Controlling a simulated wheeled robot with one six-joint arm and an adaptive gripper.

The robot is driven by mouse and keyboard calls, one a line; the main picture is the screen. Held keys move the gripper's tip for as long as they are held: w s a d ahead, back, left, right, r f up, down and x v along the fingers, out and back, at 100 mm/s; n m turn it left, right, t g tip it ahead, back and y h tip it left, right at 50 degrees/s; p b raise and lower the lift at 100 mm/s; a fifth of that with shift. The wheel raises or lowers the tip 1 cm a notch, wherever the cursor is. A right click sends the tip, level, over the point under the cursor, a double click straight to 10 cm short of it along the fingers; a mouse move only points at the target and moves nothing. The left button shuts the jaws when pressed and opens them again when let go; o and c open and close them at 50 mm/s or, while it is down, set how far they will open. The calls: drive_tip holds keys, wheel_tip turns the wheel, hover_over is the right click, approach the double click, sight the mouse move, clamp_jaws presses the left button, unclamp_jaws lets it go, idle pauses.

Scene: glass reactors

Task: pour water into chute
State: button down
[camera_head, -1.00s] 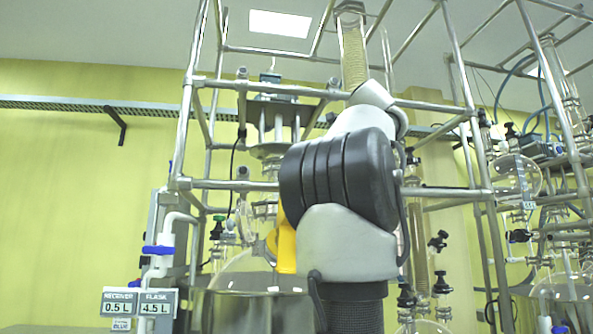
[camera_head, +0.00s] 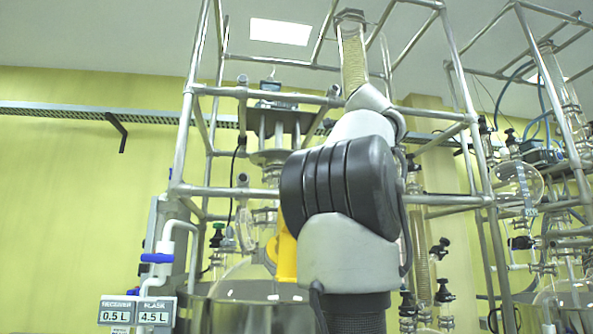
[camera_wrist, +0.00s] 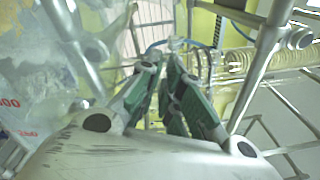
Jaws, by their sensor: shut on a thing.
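In the wrist view my gripper (camera_wrist: 170,68) has its green-padded fingers close together. A clear vessel with red graduation marks (camera_wrist: 35,95) fills the left side, close to the fingers. It looks like a jug held in my gripper, but the grip point is not clear, nor is the water in it. In the head view my arm hides the gripper and most of the vessel. A yellow part (camera_head: 286,255) shows beside my arm; I cannot tell what it is. I cannot make out the chute for certain. A large round glass flask (camera_head: 245,277) sits behind, low in the frame.
A metal tube frame (camera_head: 235,188) surrounds the glassware and passes close to my arm. A tall glass column (camera_head: 353,55) rises above. Signs reading 0.5 L and 4.5 L (camera_head: 137,311) hang at lower left. More glass reactors (camera_head: 560,255) stand at right.

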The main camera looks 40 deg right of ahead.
drive_tip(key=shift+w+a+r+n, duration=0.3)
drive_tip(key=shift+w+r+n, duration=0.1)
drive_tip(key=shift+r+n, duration=0.1)
idle(1.0)
